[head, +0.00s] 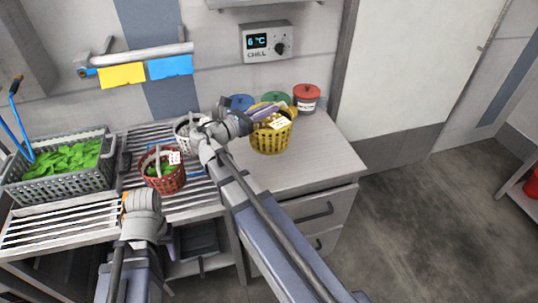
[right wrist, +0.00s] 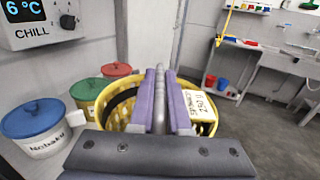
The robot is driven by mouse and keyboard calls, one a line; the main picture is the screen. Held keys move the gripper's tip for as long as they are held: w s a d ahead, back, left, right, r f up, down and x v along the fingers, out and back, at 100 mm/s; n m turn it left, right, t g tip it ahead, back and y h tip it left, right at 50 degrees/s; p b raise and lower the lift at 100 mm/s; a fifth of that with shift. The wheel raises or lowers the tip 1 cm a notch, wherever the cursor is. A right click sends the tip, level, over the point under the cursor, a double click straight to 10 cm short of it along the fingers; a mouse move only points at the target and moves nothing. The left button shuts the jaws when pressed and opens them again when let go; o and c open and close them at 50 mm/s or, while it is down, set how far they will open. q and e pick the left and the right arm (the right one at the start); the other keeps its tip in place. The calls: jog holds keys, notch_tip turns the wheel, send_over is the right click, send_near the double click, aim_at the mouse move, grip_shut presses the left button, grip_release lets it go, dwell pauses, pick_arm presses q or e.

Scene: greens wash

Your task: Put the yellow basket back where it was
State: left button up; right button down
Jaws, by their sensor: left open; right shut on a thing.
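The yellow basket (head: 270,138) is at the right counter, in front of the lidded tubs. It also shows in the right wrist view (right wrist: 206,128), upright, with a white label on its side. My right gripper (head: 266,111) reaches over it, and its purple fingers (right wrist: 160,98) are shut on the basket's grey handle. I cannot tell whether the basket's base touches the counter.
A red basket (head: 163,178) with greens and a white basket (head: 183,134) stand on the rack. A grey crate (head: 60,185) of leaves is at left. Blue (right wrist: 35,120), green (right wrist: 87,92) and red (right wrist: 116,70) lidded tubs stand close behind. The front counter (head: 315,165) is clear.

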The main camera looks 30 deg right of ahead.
jog(key=shift+f+b, duration=4.85)
jog(key=shift+f, duration=0.15)
jog(key=shift+r, duration=0.1)
jog(key=c, duration=0.9)
grip_release()
